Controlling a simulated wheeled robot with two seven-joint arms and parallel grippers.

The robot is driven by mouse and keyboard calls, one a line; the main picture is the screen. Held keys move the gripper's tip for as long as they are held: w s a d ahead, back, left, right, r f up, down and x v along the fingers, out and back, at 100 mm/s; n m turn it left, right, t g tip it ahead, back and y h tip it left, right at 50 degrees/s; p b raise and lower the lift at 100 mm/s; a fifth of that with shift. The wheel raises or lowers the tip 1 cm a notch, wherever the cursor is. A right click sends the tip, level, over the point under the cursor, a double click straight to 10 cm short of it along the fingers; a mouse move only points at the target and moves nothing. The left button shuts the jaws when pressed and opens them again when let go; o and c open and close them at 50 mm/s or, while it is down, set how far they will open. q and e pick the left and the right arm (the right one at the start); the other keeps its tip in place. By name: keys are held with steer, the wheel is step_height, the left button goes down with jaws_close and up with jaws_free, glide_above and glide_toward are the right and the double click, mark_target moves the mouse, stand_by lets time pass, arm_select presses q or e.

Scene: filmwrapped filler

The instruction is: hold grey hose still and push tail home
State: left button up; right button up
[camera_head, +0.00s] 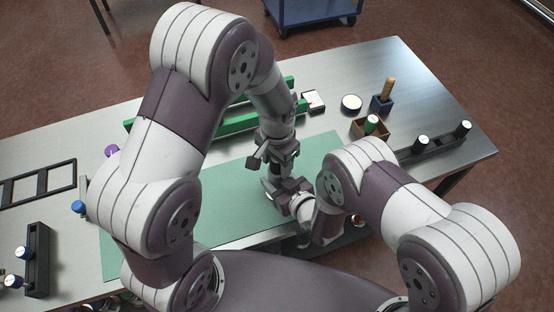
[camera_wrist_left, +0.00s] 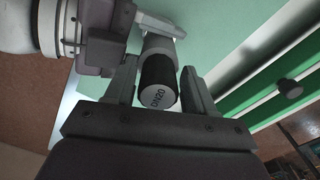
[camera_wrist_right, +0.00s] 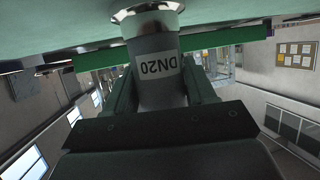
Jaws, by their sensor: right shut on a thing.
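My right gripper (camera_wrist_right: 164,92) is shut on the grey hose, a thick grey tube (camera_wrist_right: 156,70) with a white DN20 label. A shiny flared metal end shows at its top in the right wrist view. In the left wrist view a tail piece (camera_wrist_left: 157,75), grey with a black band and DN20 on its end face, lies between the fingers of my left gripper (camera_wrist_left: 158,70). Only thin gaps show beside it, and I cannot tell whether the fingers press on it. In the head view my left gripper (camera_head: 273,156) is just above my right gripper (camera_head: 290,199). The joint between the parts is hidden.
A green mat (camera_head: 225,185) covers the middle of the metal table (camera_head: 430,75). Green rails (camera_head: 236,122) lie behind the grippers. A black rack (camera_head: 435,147) and small box (camera_head: 370,127) stand right. Another rack (camera_head: 38,262) and black frame (camera_head: 40,184) are left.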

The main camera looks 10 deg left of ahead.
arm_select(q)
steer(key=shift+s, duration=0.1)
step_height(320, 180, up, 12)
steer(key=shift+f, duration=0.1)
arm_select(e)
steer(key=o, duration=1.3)
